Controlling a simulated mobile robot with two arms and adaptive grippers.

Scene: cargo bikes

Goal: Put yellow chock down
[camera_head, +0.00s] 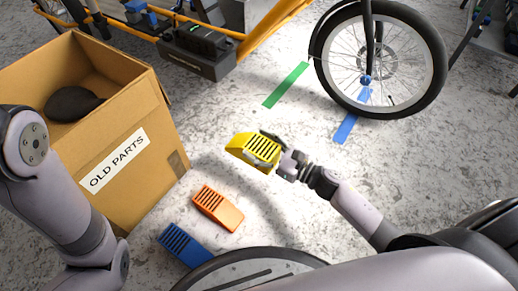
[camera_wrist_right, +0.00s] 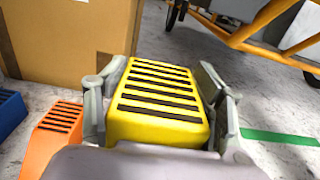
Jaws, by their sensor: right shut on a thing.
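The yellow chock (camera_head: 243,146) is a ribbed wedge with black slots on its top. My right gripper (camera_head: 268,148) is shut on it, one finger on each side. The right wrist view shows the yellow chock (camera_wrist_right: 160,98) between the two grey fingers of the right gripper (camera_wrist_right: 160,105). The chock appears to be above or close to the floor; the exact height cannot be told. My left arm comes in at the left of the head view, but its gripper is not in view.
A cardboard box marked OLD PARTS (camera_head: 150,105) holds a dark object (camera_head: 72,103). An orange chock (camera_head: 218,209) and a blue chock (camera_head: 185,246) lie on the floor. Green tape (camera_head: 287,85) and blue tape (camera_head: 345,127) lie near the bike's wheel (camera_head: 435,62).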

